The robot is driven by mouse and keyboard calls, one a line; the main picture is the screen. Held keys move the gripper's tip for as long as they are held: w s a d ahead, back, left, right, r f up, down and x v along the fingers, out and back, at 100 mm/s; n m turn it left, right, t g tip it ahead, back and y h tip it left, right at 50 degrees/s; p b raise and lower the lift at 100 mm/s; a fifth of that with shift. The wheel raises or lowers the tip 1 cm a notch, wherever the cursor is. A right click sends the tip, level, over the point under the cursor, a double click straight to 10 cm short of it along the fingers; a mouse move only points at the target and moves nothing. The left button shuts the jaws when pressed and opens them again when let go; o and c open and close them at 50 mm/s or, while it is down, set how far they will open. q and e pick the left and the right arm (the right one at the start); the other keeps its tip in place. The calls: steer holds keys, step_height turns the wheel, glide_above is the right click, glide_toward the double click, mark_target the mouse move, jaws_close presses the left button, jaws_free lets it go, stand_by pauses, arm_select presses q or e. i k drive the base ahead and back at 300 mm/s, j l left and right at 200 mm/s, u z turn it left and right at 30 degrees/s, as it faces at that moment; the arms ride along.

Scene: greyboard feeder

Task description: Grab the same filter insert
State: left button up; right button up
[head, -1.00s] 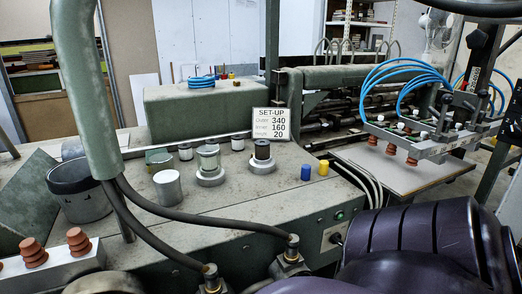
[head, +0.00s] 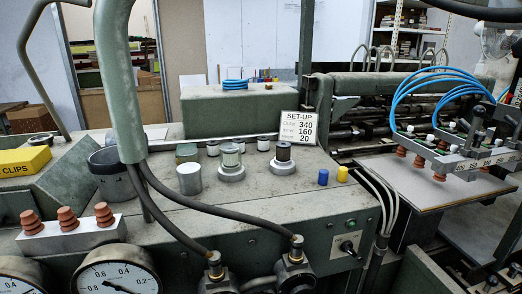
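Several small cylinders that look like filter parts stand on the green machine top (head: 300,205). One is a clear cylinder with a pale insert (head: 231,157) on a round metal base. To its right a dark cylindrical insert (head: 283,152) stands upright on a similar base. Small pale-topped cylinders stand behind them, such as one at the left (head: 212,148) and one at the right (head: 263,143). A plain silver cylinder (head: 190,179) and a greenish one (head: 187,153) stand to the left. I cannot tell which one is the named insert. Neither gripper shows.
A green post (head: 120,80) and two black hoses (head: 205,212) cross the front left. A dark round tub (head: 107,177), a yellow clips box (head: 24,160) and red suction cups (head: 67,218) stand left. A set-up sign (head: 298,129) stands behind. Bare top lies before the blue cap (head: 323,177).

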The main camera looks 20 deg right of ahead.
mark_target(283, 148)
steer(key=l+z, duration=0.1)
steer(key=z, duration=0.6)
steer(key=k+l, duration=0.05)
